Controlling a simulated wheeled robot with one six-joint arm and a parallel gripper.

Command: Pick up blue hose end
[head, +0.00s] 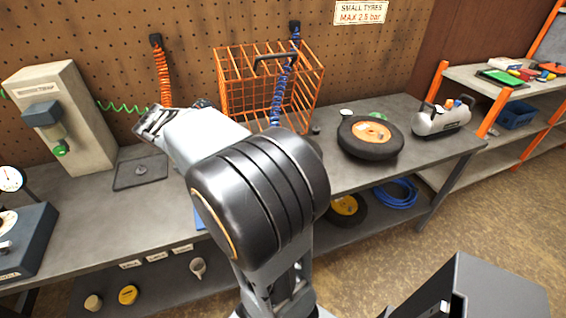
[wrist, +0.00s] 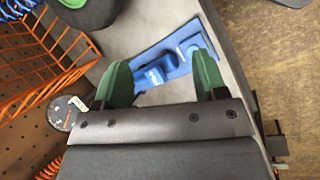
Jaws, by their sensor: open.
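The blue coiled hose (head: 283,85) hangs from a wall holder in front of the orange wire cage in the head view. Its lower end goes down behind my arm, so I cannot make out the hose end there. Blue coils (wrist: 14,9) show at the top left corner of the wrist view, beyond the cage. My gripper (wrist: 162,80) is open in the wrist view, with its two green-padded fingers apart. Nothing is held between them. In the head view my arm hides the fingers. The fingers show over the grey bench with a blue flat piece (wrist: 182,55) behind them.
The orange wire cage (head: 305,75) stands against the pegboard. An orange coiled hose (head: 162,72) hangs to its left. A tyre (head: 350,147) and a grey tank (head: 440,119) are to the right. A round dial (wrist: 63,112) is left of my fingers.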

